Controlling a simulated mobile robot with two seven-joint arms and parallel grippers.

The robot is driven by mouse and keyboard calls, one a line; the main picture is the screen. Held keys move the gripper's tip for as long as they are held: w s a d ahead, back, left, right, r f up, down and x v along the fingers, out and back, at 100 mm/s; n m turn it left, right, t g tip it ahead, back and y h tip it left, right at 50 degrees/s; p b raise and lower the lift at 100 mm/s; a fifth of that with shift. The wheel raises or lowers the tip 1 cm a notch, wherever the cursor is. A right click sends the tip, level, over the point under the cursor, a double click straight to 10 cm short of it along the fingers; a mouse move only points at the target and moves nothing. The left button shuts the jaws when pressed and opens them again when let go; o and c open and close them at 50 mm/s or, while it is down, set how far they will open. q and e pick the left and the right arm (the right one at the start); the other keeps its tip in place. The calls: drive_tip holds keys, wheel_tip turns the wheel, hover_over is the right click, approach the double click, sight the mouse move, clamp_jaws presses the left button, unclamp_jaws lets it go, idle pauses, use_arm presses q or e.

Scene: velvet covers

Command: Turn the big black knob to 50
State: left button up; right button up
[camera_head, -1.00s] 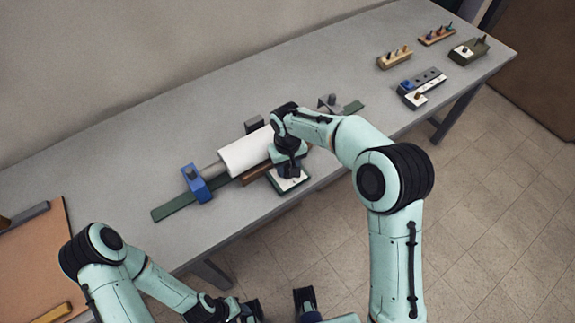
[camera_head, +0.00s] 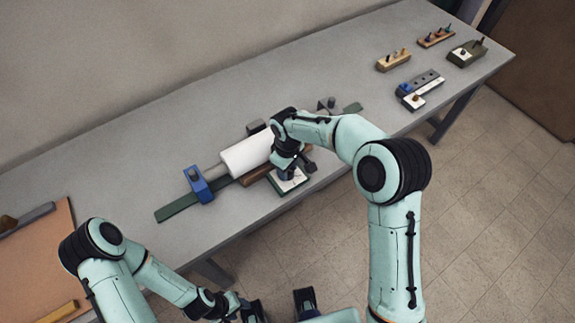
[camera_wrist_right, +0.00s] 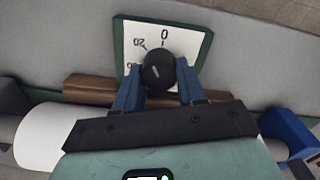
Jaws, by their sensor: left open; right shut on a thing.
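The big black knob (camera_wrist_right: 158,70) sits on a white dial plate (camera_wrist_right: 195,40) with a green edge, seen in the right wrist view. A 0 and a 20 are readable on the plate; other numbers are partly hidden by my fingers. My right gripper (camera_wrist_right: 161,72) is shut on the knob, one blue finger on each side. In the head view the dial plate (camera_head: 289,184) lies under my right wrist, which hides the knob. My left gripper (camera_head: 279,306) is open and empty at the bottom edge.
Behind the dial, a white roller (camera_head: 245,155) is held by a blue bracket (camera_head: 198,184) on a green rail (camera_head: 176,211). Small blocks with pegs (camera_head: 394,61) stand at the far right. An orange-brown board (camera_head: 38,262) lies at the left. The table's left middle is clear.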

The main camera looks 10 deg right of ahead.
drive_tip(key=n+p, duration=0.1)
drive_tip(key=n, duration=0.3)
drive_tip(key=shift+r+n+p, duration=0.15)
drive_tip(key=shift+n+p, duration=0.15)
drive_tip(key=shift+p, duration=0.1)
drive_tip(key=n+p, duration=0.1)
drive_tip(key=n, duration=0.2)
drive_tip(key=shift+n, duration=0.4)
drive_tip(key=n+p, duration=0.2)
drive_tip(key=n, duration=0.2)
use_arm(q)
drive_tip(key=w+r+p, duration=0.1)
drive_tip(key=w+r, duration=0.4)
drive_tip(key=r, duration=0.3)
drive_tip(key=shift+t, duration=0.3)
use_arm(e)
drive_tip(key=shift+n, duration=1.2)
drive_tip(key=o, duration=1.1)
drive_tip(key=shift+s, duration=0.15)
drive_tip(key=shift+c, duration=0.2)
